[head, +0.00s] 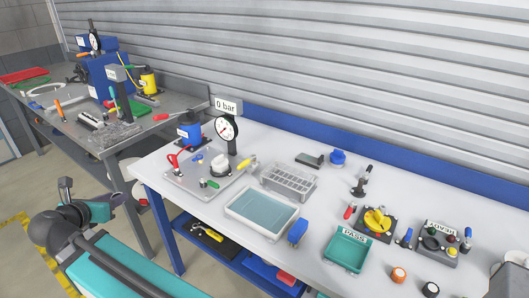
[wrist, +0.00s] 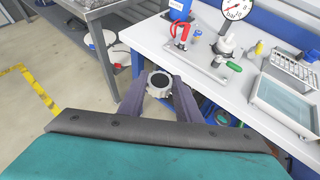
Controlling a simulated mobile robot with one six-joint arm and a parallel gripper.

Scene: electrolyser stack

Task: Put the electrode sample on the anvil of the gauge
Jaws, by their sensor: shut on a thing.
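My gripper (wrist: 159,88) is shut on a round grey piece with a dark centre, which I take to be the electrode sample (wrist: 159,79). The piece sits between the two dark fingertips, above the floor and to the left of the white bench's front edge. In the head view my arm is at the lower left, and the held piece cannot be made out there. A small black stand (head: 361,181), possibly the gauge, is upright toward the back of the white bench. Its anvil is too small to tell. A pressure dial (head: 227,128) marked 0 bar stands on the left plate.
The white bench holds a grey plate with fittings (head: 186,184), a tube rack (head: 289,181), a shallow tray (head: 261,213), a blue block (head: 298,232) and a green PASS tray (head: 346,249). A grey workbench (head: 95,135) stands at the left.

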